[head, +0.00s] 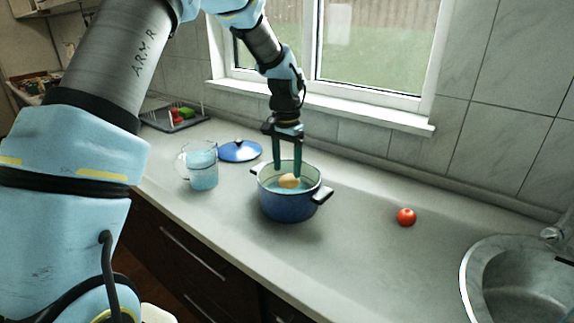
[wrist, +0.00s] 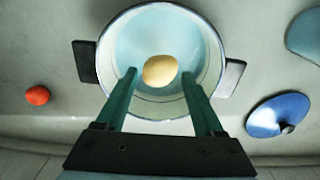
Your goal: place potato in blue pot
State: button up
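The blue pot (head: 289,205) stands on the counter with its lid off and a dark handle on each side. The yellowish potato (head: 288,181) shows inside the pot's rim. In the wrist view the potato (wrist: 160,71) lies within the pot's pale blue interior (wrist: 160,35), between and beyond the fingertips. My gripper (head: 287,172) is above the pot, pointing down, with its green fingertips at the rim. In the wrist view my gripper (wrist: 160,76) has its fingers spread wide, with clear gaps on both sides of the potato. I cannot tell exactly how deep the fingertips reach.
A blue lid (head: 240,151) lies behind the pot, and a glass pitcher (head: 203,168) stands to its left. A red tomato (head: 406,217) sits to the right, before the sink (head: 520,285). A dark tray (head: 174,118) is farther back. The counter between pot and tomato is clear.

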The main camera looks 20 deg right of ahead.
aim_at(287, 177)
jog(key=o, duration=0.4)
dwell(0.4)
notch_tip(287, 177, up, 7)
jog(key=p, duration=0.5)
